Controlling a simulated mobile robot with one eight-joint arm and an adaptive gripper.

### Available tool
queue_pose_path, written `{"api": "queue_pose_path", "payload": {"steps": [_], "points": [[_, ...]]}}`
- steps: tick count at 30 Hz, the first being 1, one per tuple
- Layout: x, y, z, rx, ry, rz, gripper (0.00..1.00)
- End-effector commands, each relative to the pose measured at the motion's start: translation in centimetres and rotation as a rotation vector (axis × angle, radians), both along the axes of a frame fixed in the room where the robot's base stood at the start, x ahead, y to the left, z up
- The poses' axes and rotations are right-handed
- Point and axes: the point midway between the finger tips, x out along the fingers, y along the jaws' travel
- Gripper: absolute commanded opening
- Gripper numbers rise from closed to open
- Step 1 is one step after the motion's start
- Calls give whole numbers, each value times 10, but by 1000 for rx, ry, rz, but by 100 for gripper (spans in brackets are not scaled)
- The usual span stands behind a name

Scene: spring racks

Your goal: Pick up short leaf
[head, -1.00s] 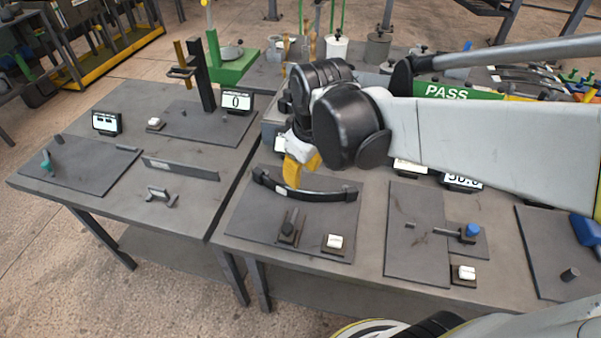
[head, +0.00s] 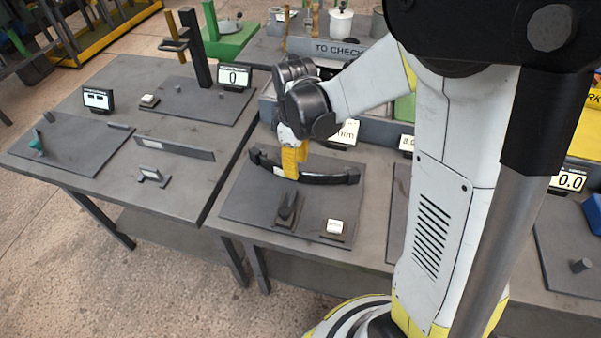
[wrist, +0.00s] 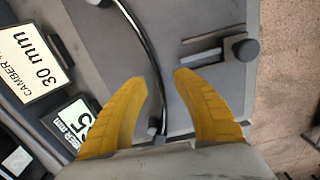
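A dark curved leaf (head: 332,180) with blocky ends rests on a grey plate (head: 258,207) on the right bench; no label shows whether it is the short one. In the wrist view the leaf (wrist: 151,48) runs as a thin dark arc between my fingertips. My gripper (head: 291,174) has yellow fingers pointing down at the leaf's middle. In the wrist view my gripper (wrist: 161,76) is open, one finger on each side of the leaf, with gaps visible. Its height above the plate is hard to tell.
A dark clamp-like fixture (head: 287,212) and a white button (head: 334,227) stand on the plate in front of the leaf. A camber sign (wrist: 30,62) and a small display (wrist: 72,122) stand close to one side. The left bench holds a flat grey bar (head: 176,148).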

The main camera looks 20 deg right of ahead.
Motion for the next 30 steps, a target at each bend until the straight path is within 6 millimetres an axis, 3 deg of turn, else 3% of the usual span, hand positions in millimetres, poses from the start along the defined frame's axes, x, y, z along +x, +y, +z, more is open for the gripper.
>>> {"api": "queue_pose_path", "payload": {"steps": [6, 9, 15, 18, 19, 30], "points": [[1, -2, -38, 0, 0, 0, 34], [1, -2, -46, 0, 0, -1, 34], [1, -2, -44, 0, 0, -1, 33], [1, -2, -44, 0, 0, -1, 2], [1, -2, -44, 0, 0, -1, 0], [1, -2, -43, -1, -1, -1, 0]]}}
